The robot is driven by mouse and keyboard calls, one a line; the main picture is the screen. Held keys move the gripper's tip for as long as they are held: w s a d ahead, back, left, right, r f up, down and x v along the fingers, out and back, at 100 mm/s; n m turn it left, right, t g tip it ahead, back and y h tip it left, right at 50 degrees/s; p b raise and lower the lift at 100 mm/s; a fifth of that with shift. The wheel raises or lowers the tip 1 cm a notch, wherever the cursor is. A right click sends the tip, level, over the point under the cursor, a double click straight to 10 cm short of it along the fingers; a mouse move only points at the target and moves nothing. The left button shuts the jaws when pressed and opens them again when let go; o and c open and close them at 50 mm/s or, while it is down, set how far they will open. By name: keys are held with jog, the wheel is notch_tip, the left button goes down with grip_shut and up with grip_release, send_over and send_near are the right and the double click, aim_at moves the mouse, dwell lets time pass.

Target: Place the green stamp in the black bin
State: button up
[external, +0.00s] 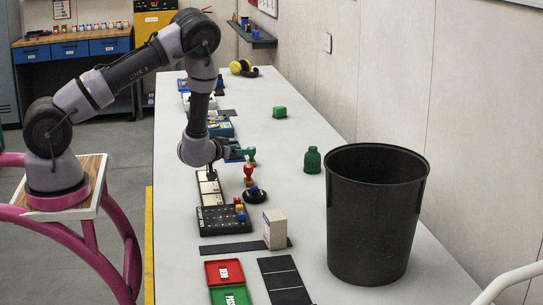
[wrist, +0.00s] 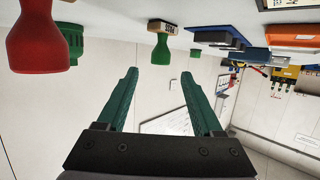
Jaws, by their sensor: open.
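The green stamp (wrist: 160,50) hangs from the top of the inverted wrist view, its wooden base on the tabletop. It lies ahead of my gripper (wrist: 159,72), between the lines of the two teal fingers and apart from them. In the external view, my gripper (external: 238,153) is low over the table, pointing right. The green stamp (external: 251,155) shows small just beyond the fingertips, partly merged with them in colour. My gripper is open and empty. The black bin (external: 370,225) stands upright at the right of the table; its inside bottom is hidden.
A red stamp (external: 248,172) stands close on the near side of my gripper. A white box (external: 274,230) and red tray (external: 224,272) are nearer. The wall edges the table's right.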

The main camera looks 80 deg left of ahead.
jog(key=v, duration=0.6)
jog(key=shift+a, duration=0.1)
jog(key=w+d+r+m+h, duration=0.2)
jog(key=d+r+h, duration=0.1)
jog(key=d+r, duration=0.55)
jog(key=w+d+r+m+h, duration=0.2)
jog(key=w+d+r+h, duration=0.1)
jog(key=d+r, duration=0.5)
jog(key=s+d+r+m+g+h, duration=0.1)
jog(key=s+d+r+m, duration=0.2)
jog(key=s+d+r, duration=0.2)
jog(key=s+d+r+m+g+h, duration=0.1)
jog(key=s+d+r+m+h, duration=0.1)
jog(key=s+d+r, duration=0.4)
jog(key=s+r+m, duration=0.1)
jog(key=s+r, duration=0.3)
jog(key=r, duration=0.1)
jog(key=shift+d+r, duration=0.25)
jog(key=shift+r, duration=0.1)
jog(key=shift+o, duration=0.4)
jog(key=s+r+m, duration=0.1)
jog(key=s, duration=0.6)
jog(key=s+d+r+m+g, duration=0.1)
jog(key=s+r+m, duration=0.1)
jog(key=s, duration=0.5)
jog(key=shift+d+r+y, duration=0.3)
jog(key=shift+r, duration=0.05)
jog(key=shift+w, duration=0.15)
